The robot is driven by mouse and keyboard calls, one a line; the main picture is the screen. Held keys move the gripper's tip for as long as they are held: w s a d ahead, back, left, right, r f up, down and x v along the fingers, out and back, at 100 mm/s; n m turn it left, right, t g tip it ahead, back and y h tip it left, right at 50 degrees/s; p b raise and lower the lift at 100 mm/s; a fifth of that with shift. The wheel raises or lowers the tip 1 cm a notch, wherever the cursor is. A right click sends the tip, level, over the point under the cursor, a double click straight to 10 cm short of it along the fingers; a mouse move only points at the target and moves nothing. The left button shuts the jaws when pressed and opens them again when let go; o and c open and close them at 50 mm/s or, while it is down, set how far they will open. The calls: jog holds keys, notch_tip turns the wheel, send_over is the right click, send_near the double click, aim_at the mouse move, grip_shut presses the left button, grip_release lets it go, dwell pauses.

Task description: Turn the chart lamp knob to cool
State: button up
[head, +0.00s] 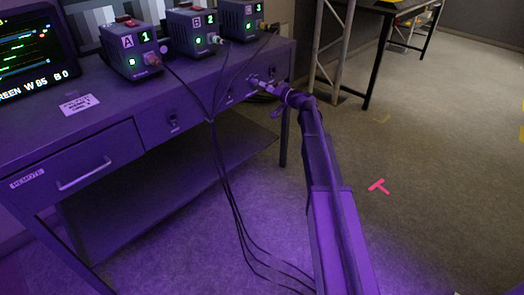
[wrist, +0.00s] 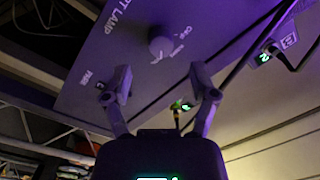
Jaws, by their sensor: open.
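The desk (head: 75,140) carries several black boxes with green lights, such as box A1 (head: 132,62), and a monitor (head: 30,48). Black cables (head: 216,150) hang down the desk front left of my arm. A toggle switch (head: 173,123) is further left.

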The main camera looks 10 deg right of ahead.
jog(key=v, duration=0.9)
jog(key=s+a+f+g+h+p, duration=0.1)
jog(key=s+a+f+g+p, duration=0.1)
jog(key=s, duration=0.4)
jog(key=s+a+f+n+g+h+p, duration=0.1)
jog(key=s+a+f+g+h+p, duration=0.1)
jog(key=s+a+f+g, duration=0.2)
jog(key=s+a+f+n+g+h+p, duration=0.1)
jog(key=s+a+f+g+h, duration=0.1)
jog(key=s+a, duration=0.4)
jog(key=shift+s+a+f+g+p, duration=0.45)
jog(key=shift+s+g, duration=0.75)
jog(key=shift+s, duration=0.8)
jog(key=shift+d, duration=0.1)
